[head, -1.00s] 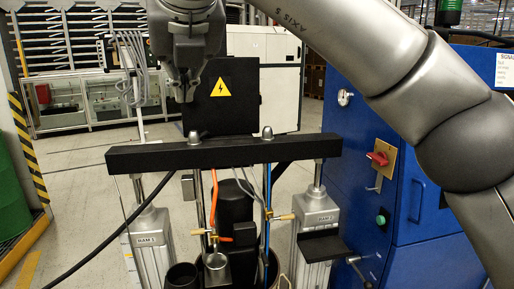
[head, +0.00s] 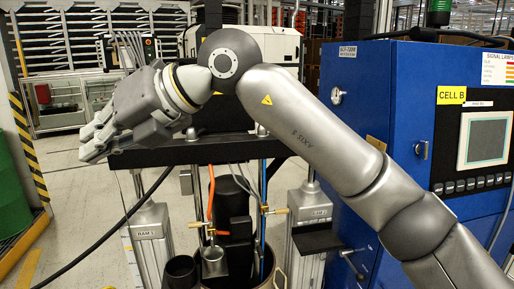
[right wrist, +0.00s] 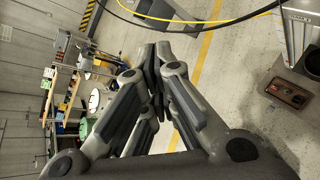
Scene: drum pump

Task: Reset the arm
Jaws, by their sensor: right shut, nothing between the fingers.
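My right arm reaches in from the lower right of the head view and bends at the elbow above the drum pump. My right gripper (head: 92,148) points left, in front of the left end of the pump's black crossbeam (head: 245,150). In the right wrist view its fingers (right wrist: 158,62) are closed together with nothing between them. The pump has two grey rams, left (head: 152,238) and right (head: 304,230), with a black pump body (head: 234,215) between them. My forearm and wrist hide part of the crossbeam and the black box behind it. My left gripper is not in view.
A blue cabinet (head: 365,110) with a screen panel (head: 482,138) stands close on the right, partly behind my arm. A green drum (head: 12,195) is at the left edge. A black hose (head: 120,228) runs across the lower left. Open floor lies left of the pump.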

